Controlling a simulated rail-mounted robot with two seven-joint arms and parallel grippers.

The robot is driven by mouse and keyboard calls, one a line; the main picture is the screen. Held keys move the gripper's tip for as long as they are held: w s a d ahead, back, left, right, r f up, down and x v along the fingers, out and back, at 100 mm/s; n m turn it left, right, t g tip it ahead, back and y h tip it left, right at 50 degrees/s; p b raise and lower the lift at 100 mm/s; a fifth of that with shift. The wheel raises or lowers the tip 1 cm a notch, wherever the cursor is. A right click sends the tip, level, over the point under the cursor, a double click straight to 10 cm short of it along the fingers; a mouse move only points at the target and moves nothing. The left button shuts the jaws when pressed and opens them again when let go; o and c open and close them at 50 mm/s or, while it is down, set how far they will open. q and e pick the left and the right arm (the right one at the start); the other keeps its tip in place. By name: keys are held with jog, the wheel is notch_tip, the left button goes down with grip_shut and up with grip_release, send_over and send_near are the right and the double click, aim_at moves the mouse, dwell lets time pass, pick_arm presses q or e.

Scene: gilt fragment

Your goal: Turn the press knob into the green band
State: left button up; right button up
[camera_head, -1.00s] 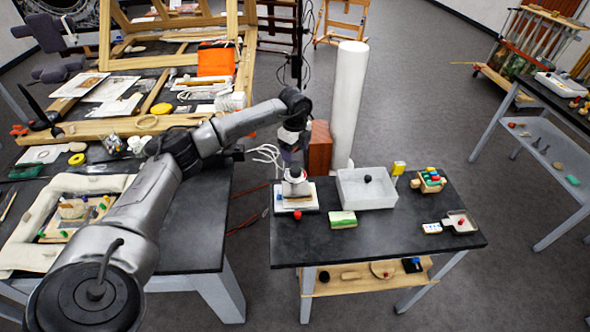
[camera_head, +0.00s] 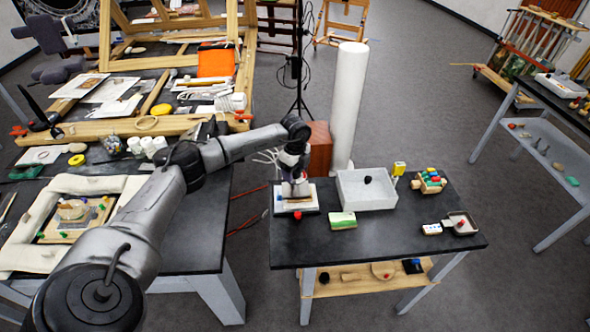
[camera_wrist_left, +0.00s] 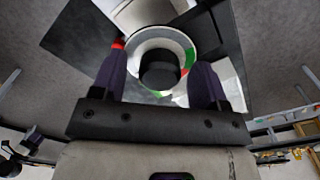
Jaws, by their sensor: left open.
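The press (camera_head: 309,207) stands at the left end of the small dark table, with a red knob at its front. In the left wrist view its black press knob (camera_wrist_left: 159,74) sits in the middle of a round pale dial (camera_wrist_left: 150,46). The green band (camera_wrist_left: 190,55) shows on the dial's right side, with more green at the near edge and a red patch between. My left gripper (camera_head: 297,188) is over the press from above. It is open, with one dark finger on each side of the knob; contact is unclear. My right gripper is not in view.
The small table (camera_head: 380,240) also holds a green-and-white block (camera_head: 342,220), a white tray (camera_head: 366,192), a yellow-topped post (camera_head: 399,168), and a box of coloured pieces (camera_head: 430,181). A tall white roll (camera_head: 347,105) stands behind.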

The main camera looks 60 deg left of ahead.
pick_arm(q)
jog(key=c, duration=0.9)
jog(key=shift+c, duration=0.2)
jog(key=shift+m, duration=0.4)
